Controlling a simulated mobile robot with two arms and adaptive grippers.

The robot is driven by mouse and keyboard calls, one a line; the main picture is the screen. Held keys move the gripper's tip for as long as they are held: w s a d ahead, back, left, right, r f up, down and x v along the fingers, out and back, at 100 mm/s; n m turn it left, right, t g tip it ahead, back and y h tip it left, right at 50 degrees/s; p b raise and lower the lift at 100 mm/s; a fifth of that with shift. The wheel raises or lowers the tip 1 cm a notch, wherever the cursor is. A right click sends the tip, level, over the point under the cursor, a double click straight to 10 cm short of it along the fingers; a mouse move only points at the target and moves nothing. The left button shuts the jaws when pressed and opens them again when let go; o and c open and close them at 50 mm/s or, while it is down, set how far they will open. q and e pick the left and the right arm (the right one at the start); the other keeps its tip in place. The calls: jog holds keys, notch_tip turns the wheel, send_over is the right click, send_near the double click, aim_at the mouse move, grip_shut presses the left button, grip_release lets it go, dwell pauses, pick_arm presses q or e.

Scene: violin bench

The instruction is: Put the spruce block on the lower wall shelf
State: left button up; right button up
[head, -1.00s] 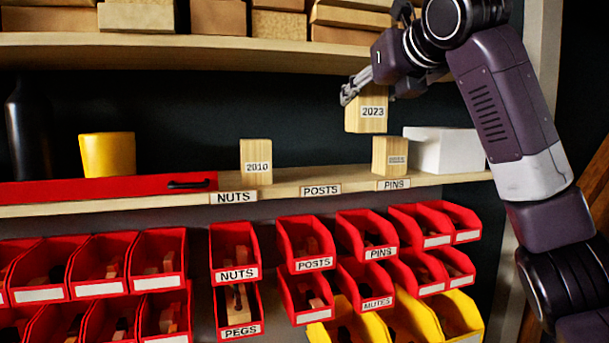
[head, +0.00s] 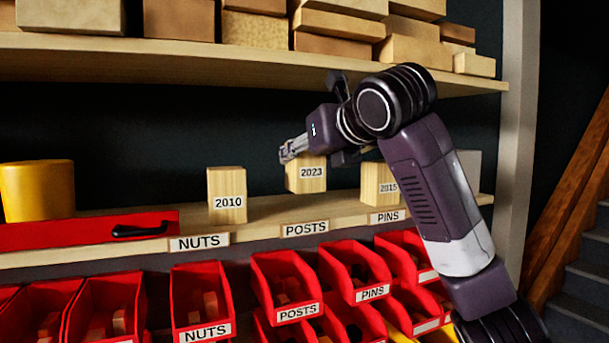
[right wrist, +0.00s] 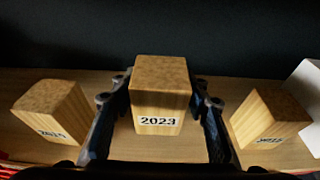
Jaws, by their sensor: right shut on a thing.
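A pale spruce block labelled 2023 (head: 307,174) is in my right gripper (head: 291,150), over the lower wall shelf (head: 268,212), behind the POSTS label. In the right wrist view the block (right wrist: 160,95) stands upright between the two fingers of my right gripper (right wrist: 160,84). Its base is at or just above the shelf board; I cannot tell if it touches. Block 2010 (head: 227,195) stands to its left. Block 2015 (head: 376,181) stands to its right, partly hidden by my arm. My left gripper is out of view.
A yellow cup (head: 37,192) and a red case (head: 85,231) are at the shelf's left. A white block (right wrist: 308,92) is at the right. The upper shelf (head: 240,62) with wood blocks is above. Red bins (head: 290,290) hang below. Gaps separate the three spruce blocks.

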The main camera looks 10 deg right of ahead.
aim_at(311, 172)
notch_tip(311, 172, down, 3)
jog(key=shift+r+p, duration=0.1)
jog(key=shift+p, duration=0.35)
jog(key=shift+s+f, duration=0.15)
jog(key=shift+f, duration=0.5)
jog(key=o, duration=1.2)
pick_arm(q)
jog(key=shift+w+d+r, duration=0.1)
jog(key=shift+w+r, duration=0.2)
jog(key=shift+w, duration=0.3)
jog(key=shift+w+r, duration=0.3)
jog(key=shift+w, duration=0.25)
pick_arm(e)
jog(key=shift+o, duration=0.2)
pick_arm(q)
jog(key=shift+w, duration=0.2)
